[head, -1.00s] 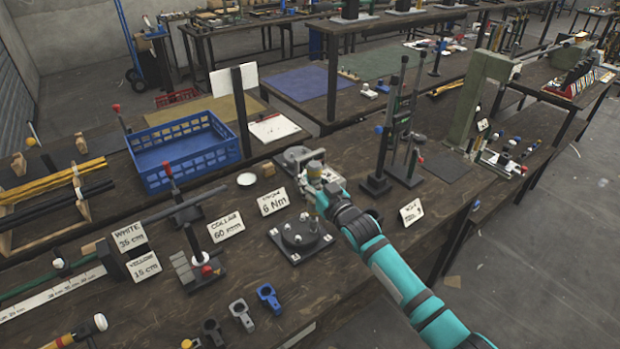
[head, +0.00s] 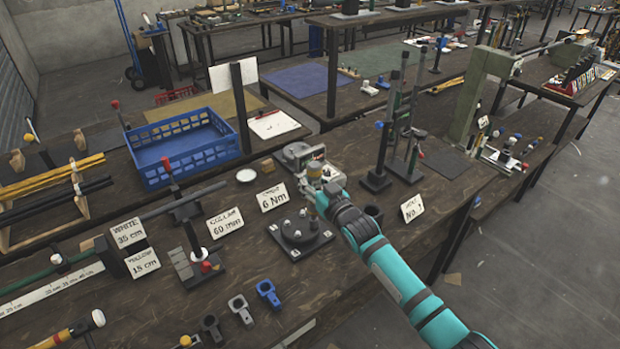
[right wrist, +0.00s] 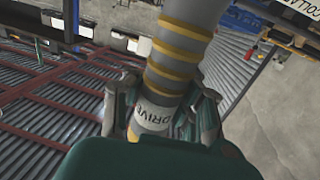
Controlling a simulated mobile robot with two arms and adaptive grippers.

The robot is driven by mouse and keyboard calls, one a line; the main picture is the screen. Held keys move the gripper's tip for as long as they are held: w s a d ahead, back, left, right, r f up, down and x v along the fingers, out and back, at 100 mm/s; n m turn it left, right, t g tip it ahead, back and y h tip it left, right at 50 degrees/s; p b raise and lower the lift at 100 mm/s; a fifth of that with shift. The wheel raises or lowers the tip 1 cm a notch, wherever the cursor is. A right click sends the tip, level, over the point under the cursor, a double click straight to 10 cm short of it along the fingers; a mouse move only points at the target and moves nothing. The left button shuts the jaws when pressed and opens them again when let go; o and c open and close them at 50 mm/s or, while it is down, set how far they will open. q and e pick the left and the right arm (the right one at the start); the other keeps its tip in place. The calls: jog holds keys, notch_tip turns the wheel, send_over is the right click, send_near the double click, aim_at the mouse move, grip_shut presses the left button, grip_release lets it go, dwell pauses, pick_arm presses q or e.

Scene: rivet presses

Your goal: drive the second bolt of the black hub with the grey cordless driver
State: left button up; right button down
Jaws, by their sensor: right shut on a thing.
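The dark hub (head: 299,231) sits on a square base plate on the bench, in the middle of the head view. Small raised bolts show on it, too small to tell how far each is in. My right gripper (head: 322,185) is just behind and right of the hub, shut on the driver. The driver (right wrist: 176,62) is grey with yellow bands and partly readable lettering in the right wrist view. In the head view its tan part shows beside the hub's far right edge; I cannot tell whether its tip touches a bolt. My left gripper is not in view.
A 6 Nm card (head: 272,198) stands behind the hub. A round grey fixture (head: 295,152) is farther back.

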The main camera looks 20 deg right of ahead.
jog(key=shift+s+f, duration=0.15)
jog(key=shift+f, duration=0.4)
dwell(1.0)
jog(key=shift+r, duration=0.1)
dwell(1.2)
jog(key=shift+p, duration=0.3)
